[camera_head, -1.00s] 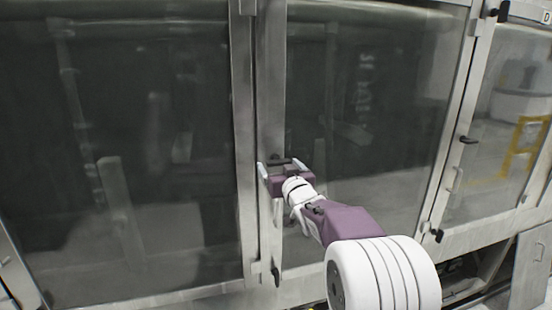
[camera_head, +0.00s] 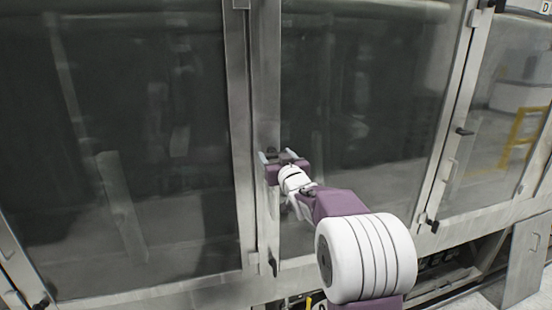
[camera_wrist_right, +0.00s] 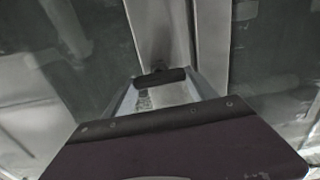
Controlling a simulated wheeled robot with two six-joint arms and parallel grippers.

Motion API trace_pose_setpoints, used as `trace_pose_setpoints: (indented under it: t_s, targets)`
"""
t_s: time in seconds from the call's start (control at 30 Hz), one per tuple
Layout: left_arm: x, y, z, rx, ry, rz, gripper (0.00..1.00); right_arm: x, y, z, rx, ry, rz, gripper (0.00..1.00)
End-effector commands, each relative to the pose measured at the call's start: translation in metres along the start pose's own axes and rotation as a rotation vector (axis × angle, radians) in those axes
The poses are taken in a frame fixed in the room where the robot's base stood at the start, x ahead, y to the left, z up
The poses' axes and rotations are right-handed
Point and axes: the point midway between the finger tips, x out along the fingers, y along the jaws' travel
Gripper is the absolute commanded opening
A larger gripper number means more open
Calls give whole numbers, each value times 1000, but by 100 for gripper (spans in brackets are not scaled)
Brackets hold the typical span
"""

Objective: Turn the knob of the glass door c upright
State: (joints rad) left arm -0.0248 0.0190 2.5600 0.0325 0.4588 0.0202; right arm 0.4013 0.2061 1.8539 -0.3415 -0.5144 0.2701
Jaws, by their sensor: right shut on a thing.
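The glass door c (camera_head: 365,110) appears to be the large middle pane in a metal frame. Its black knob (camera_head: 273,151) is on the left frame post, about halfway up. In the right wrist view the knob (camera_wrist_right: 160,75) is a dark bar lying crosswise between the fingertips, looking roughly level rather than upright. My right gripper (camera_head: 276,156) is shut on the knob, its fingers on either side; it also shows in the right wrist view (camera_wrist_right: 163,88). The fingers partly hide the knob in the head view. My left gripper is not in view.
Another glass door (camera_head: 140,150) is on the left, and a door (camera_head: 505,120) marked D is on the right. An open lower panel (camera_head: 527,262) stands at the bottom right.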

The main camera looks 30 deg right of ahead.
Motion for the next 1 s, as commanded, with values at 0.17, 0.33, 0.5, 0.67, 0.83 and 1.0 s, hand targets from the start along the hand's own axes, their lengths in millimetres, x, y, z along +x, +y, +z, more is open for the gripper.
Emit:
trace_pose_setpoints:
  t_s: [0.17, 0.33, 0.5, 0.67, 0.83, 1.0]
  targets:
    - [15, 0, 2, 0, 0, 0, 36, 0, -1, 4, -87, 2, 0, 25]
    - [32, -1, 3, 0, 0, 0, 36, 0, -1, 6, -227, 2, 0, 25]
    - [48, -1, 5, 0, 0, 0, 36, 0, -2, 5, -389, 1, 1, 25]
    - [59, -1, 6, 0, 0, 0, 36, 0, -2, 5, -542, 0, 1, 25]
    - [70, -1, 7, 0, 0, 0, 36, 0, -3, 5, -704, 0, 1, 25]
    - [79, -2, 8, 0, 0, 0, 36, 0, -3, 5, -865, 0, 1, 25]
